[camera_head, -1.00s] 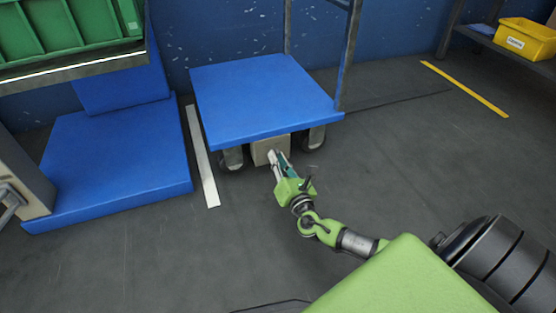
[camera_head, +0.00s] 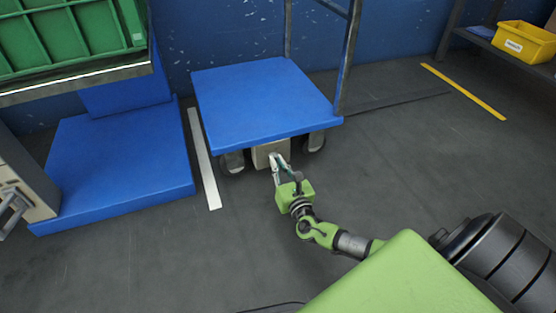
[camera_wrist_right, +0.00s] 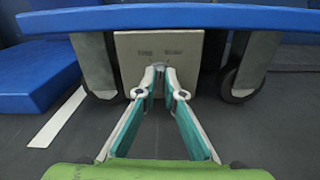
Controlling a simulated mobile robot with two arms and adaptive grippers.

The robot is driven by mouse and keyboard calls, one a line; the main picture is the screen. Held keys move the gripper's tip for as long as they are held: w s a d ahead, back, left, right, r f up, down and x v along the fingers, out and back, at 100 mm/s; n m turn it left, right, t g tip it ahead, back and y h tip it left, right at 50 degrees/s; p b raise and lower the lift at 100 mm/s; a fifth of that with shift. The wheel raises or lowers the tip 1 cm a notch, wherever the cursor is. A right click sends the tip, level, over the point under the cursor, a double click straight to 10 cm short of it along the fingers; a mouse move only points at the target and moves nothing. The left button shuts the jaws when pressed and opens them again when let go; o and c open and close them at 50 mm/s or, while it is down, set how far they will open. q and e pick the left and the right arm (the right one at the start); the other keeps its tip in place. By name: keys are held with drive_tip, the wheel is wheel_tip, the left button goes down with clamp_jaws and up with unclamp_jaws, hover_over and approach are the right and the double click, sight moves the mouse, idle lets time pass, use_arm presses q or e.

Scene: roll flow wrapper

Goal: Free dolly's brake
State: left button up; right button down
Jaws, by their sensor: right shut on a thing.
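The dolly has a flat blue deck (camera_head: 262,100) and a dark upright frame (camera_head: 348,60) at its far right side. Under its near edge is a beige box (camera_head: 262,152) between two wheels. In the right wrist view the box's plate (camera_wrist_right: 132,62) faces me and bears two small words, too blurred to read surely. My right gripper (camera_head: 277,160) reaches to this plate. Its fingertips (camera_wrist_right: 160,74) come together on the brake lever just in front of the plate; the lever itself is mostly hidden by them. My left gripper is not in view.
A blue platform (camera_head: 115,165) stands left of the dolly, beyond a white floor strip (camera_head: 203,165). Green crates (camera_head: 60,40) are above it. A yellow bin (camera_head: 525,42) sits on a shelf at the right. The floor right of the dolly is clear.

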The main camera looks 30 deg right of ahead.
drive_tip(key=shift+a+n+p, duration=0.15)
drive_tip(key=shift+n+p, duration=1.55)
drive_tip(key=shift+n, duration=1.7)
drive_tip(key=shift+f, duration=0.1)
drive_tip(key=c, duration=2.1)
unclamp_jaws()
drive_tip(key=shift+c, duration=0.2)
drive_tip(key=v, duration=1.2)
